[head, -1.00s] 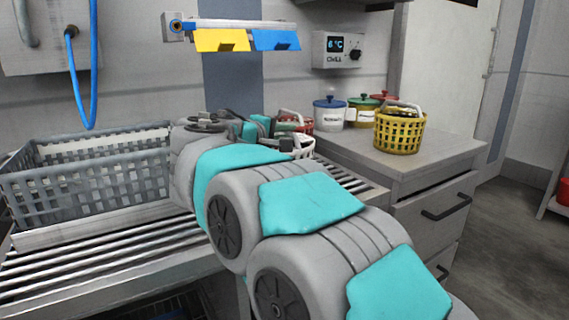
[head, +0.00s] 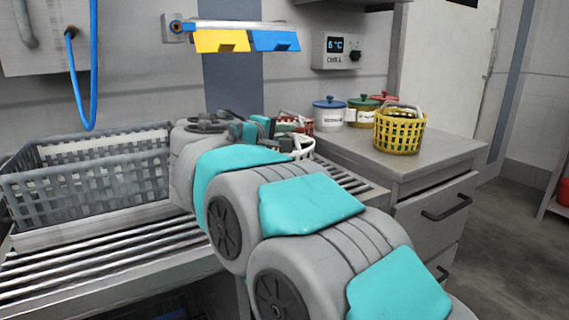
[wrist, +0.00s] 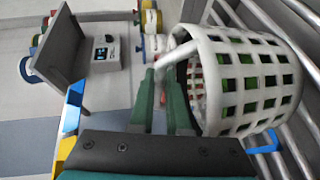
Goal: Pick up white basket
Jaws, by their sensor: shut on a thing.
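The white basket (wrist: 243,82) fills the right of the wrist view, with green stuff showing through its lattice. Its white handle (wrist: 176,52) passes at the tips of my gripper (wrist: 165,72). My gripper's green fingers are shut on that handle. In the head view, the white basket (head: 303,149) shows only in part behind my arm, near the right end of the slatted rack. My gripper (head: 286,144) is small and partly hidden there, so the exact contact does not show in that view.
A grey crate (head: 90,186) stands on the slatted rack (head: 120,256) at left. A red basket (head: 299,123) is close behind the white one. The counter (head: 440,152) at right holds a yellow basket (head: 400,132) and lidded canisters (head: 329,114). A drawer stands slightly open below.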

